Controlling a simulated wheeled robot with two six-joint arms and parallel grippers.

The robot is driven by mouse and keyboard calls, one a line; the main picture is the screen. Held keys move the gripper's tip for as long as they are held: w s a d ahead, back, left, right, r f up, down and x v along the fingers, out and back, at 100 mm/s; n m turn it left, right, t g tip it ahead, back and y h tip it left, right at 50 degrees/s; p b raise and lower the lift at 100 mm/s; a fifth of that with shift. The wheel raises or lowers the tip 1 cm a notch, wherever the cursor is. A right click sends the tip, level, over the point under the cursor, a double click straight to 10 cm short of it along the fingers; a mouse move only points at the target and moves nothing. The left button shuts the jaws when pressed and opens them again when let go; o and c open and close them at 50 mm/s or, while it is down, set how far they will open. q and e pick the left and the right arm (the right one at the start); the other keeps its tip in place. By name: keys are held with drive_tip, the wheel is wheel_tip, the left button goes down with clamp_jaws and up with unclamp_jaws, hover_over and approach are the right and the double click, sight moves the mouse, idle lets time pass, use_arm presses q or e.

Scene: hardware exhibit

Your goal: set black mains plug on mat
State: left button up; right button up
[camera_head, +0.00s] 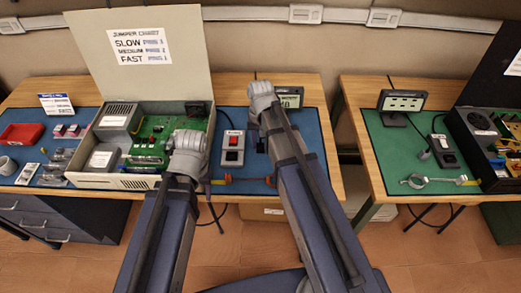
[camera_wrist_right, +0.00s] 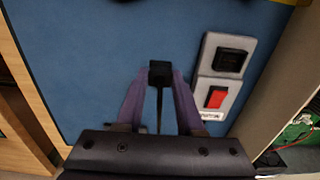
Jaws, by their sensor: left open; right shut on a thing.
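The black mains plug (camera_wrist_right: 160,68) is between the fingertips of my right gripper (camera_wrist_right: 160,82), with its dark cord running down between the fingers. It is over the blue mat (camera_wrist_right: 95,60); I cannot tell whether it touches the mat. In the head view my right gripper (camera_head: 261,142) is mostly hidden by its own arm, just right of the switch box (camera_head: 232,148) with a red rocker. My left gripper (camera_head: 198,178) is open, near the front right corner of the open computer case (camera_head: 135,181); its fingers are largely hidden by its wrist.
The switch box, with a black socket (camera_wrist_right: 230,61) and the red rocker (camera_wrist_right: 216,98), stands close right of my right gripper in the wrist view. A small display sign (camera_head: 290,97) stands behind. Another table with a green mat (camera_head: 385,145) is to the right.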

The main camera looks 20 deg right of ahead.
sight(261, 144)
use_arm(q)
drive_tip(key=shift+f+b, duration=0.85)
drive_tip(key=shift+f, duration=0.5)
use_arm(e)
drive_tip(key=shift+f, duration=1.3)
use_arm(q)
drive_tip(key=shift+f, duration=0.2)
use_arm(e)
drive_tip(key=shift+f, duration=0.2)
drive_tip(key=o, duration=1)
use_arm(q)
drive_tip(key=shift+r, duration=0.2)
use_arm(e)
drive_tip(key=shift+r, duration=0.2)
wheel_tip(261, 144, up, 12)
drive_tip(key=p, duration=1.2)
use_arm(q)
wheel_tip(261, 144, up, 12)
use_arm(e)
drive_tip(key=s+a+n+h, duration=0.1)
drive_tip(key=s+a+n, duration=0.6)
drive_tip(key=s+a, duration=0.3)
drive_tip(key=s, duration=0.4)
drive_tip(key=shift+s+a, duration=0.15)
drive_tip(key=shift+a, duration=0.1)
drive_tip(key=shift+r, duration=0.1)
